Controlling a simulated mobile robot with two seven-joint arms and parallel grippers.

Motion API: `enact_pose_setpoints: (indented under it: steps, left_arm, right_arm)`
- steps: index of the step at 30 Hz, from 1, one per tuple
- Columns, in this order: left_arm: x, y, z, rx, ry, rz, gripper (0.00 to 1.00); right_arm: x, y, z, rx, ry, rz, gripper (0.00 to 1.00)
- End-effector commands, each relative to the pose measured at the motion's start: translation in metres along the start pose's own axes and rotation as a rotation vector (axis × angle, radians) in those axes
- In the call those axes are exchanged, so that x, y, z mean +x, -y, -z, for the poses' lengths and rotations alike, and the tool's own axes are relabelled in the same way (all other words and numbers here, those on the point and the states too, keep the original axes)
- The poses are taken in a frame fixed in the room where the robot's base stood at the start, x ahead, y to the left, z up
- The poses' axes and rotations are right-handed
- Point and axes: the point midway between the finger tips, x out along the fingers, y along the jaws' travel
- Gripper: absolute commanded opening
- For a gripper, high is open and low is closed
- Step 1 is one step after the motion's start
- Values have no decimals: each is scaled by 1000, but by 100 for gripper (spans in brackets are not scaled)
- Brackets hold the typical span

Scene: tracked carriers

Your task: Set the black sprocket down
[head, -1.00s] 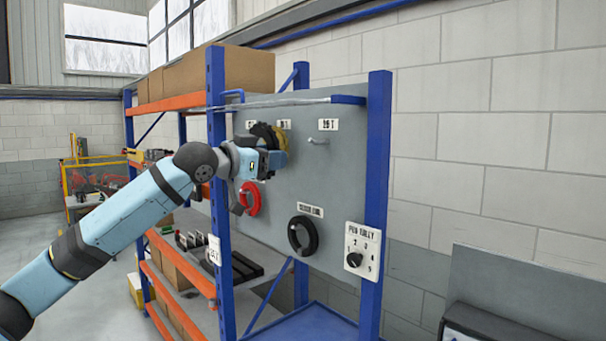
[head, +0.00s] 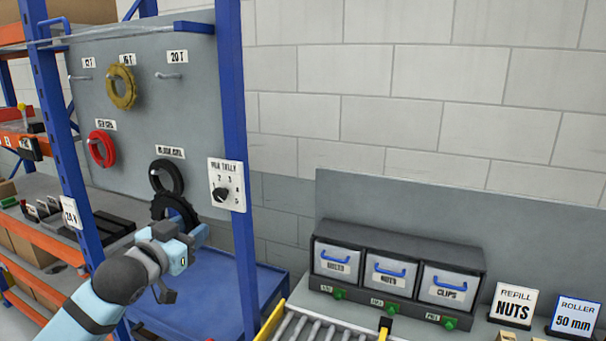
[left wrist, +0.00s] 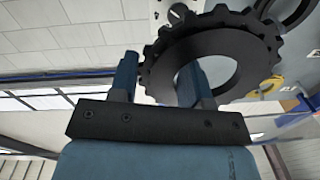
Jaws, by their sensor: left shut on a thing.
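The black sprocket (head: 176,208) is a toothed ring in the head view, held upright just above the blue surface below the pegboard. My left gripper (head: 192,237) is shut on it. In the left wrist view the sprocket (left wrist: 218,52) fills the upper middle, with its rim between the fingers of the left gripper (left wrist: 160,78). Part of its lower edge is hidden by the gripper in the head view. I cannot tell whether it touches anything. My right gripper is not in view.
The grey pegboard (head: 190,115) carries a brass sprocket (head: 121,88), a red coil (head: 101,149) and a black coil (head: 166,177). The blue surface (head: 225,285) beneath looks clear. A roller conveyor (head: 310,328) and labelled bins (head: 395,275) stand to the right.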

Motion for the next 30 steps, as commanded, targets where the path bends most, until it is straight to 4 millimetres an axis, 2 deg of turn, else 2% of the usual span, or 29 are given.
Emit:
enact_pose_setpoints:
  steps: [1,6,12,15,21,30]
  left_arm:
    - [-8,-12,-16,-9,7,16,0]
    - [-37,-33,-60,-8,26,105,0]
    - [-77,-46,-104,-7,49,225,0]
    - [-94,-49,-119,-5,58,277,0]
    - [-115,-51,-136,0,67,339,0]
    - [-119,-51,-139,3,67,351,0]
  right_arm:
    - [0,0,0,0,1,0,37]
    - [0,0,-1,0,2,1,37]
    - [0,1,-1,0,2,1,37]
    - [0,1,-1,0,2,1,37]
    - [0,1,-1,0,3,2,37]
    - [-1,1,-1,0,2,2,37]
